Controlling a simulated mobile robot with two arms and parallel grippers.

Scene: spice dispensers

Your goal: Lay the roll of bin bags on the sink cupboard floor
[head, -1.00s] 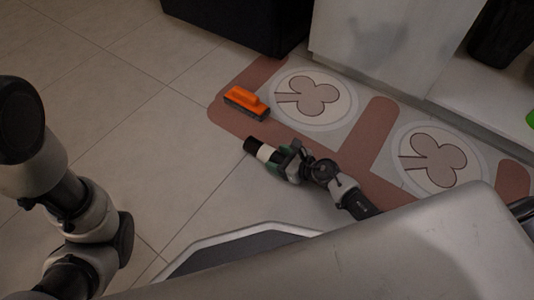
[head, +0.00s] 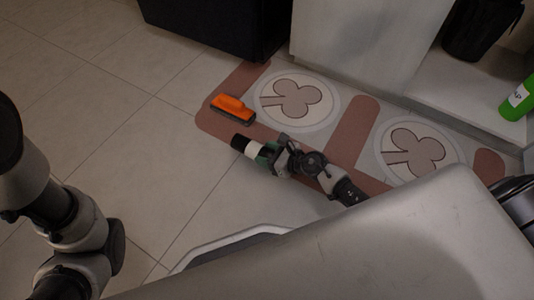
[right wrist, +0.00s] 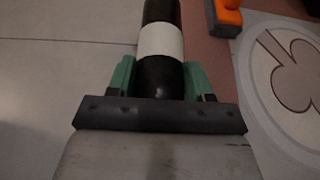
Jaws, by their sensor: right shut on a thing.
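The roll of bin bags (head: 246,147) is black with a white band. My right gripper (head: 268,155) is shut on it, above the floor and mat. In the right wrist view the roll (right wrist: 161,42) points away from the palm, between the green fingers (right wrist: 160,78) of my right gripper. The sink cupboard floor (head: 470,92) is the pale shelf at the right of the head view, some way from the roll. My left arm shows at the left, but its gripper is out of view.
An orange brush (head: 232,109) lies on the patterned mat (head: 352,132). A green bottle (head: 517,100) and a black container (head: 481,28) stand in the cupboard. A pale panel (head: 355,45) stands left of the opening, and a black box (head: 215,25) beyond the mat.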

